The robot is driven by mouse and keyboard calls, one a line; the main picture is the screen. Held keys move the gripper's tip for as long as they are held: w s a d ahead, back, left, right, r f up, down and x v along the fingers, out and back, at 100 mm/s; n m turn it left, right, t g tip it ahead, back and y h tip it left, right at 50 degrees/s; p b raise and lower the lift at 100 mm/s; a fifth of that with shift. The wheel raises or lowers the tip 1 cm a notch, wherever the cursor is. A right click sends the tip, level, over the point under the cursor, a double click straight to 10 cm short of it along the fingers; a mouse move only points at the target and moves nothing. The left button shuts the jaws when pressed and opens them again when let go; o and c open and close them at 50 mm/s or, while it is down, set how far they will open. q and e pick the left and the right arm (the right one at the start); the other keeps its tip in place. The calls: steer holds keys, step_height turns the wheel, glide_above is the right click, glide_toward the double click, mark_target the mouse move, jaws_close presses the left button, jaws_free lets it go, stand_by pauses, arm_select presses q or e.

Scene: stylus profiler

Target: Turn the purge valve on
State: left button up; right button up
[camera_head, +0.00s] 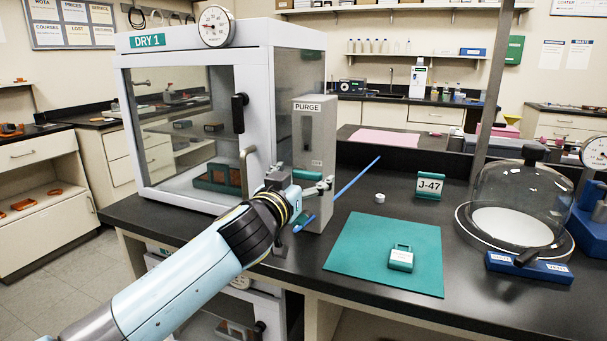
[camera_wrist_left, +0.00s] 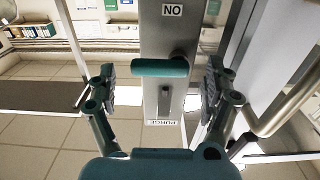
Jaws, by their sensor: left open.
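The PURGE panel (camera_head: 316,120) is a grey upright box on the right side of the DRY 1 cabinet (camera_head: 200,110). In the left wrist view the panel (camera_wrist_left: 176,30) appears upside down, with the PURGE label at the bottom and an inverted ON label (camera_wrist_left: 172,10) at the top. The valve's teal handle (camera_wrist_left: 160,67) sticks out from the panel between the two labels, lying crosswise in the picture. My left gripper (camera_head: 306,188) is in front of the panel. In the wrist view its open fingers (camera_wrist_left: 160,88) stand on either side of the handle, with visible gaps. My right gripper is out of view.
A teal mat (camera_head: 365,265) holds a small teal-and-white item (camera_head: 401,258). The cabinet's door handle (camera_head: 247,170) is close to the left gripper.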

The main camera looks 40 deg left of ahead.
arm_select(q)
steer(key=shift+w, duration=0.35)
steer(key=c, duration=1.2)
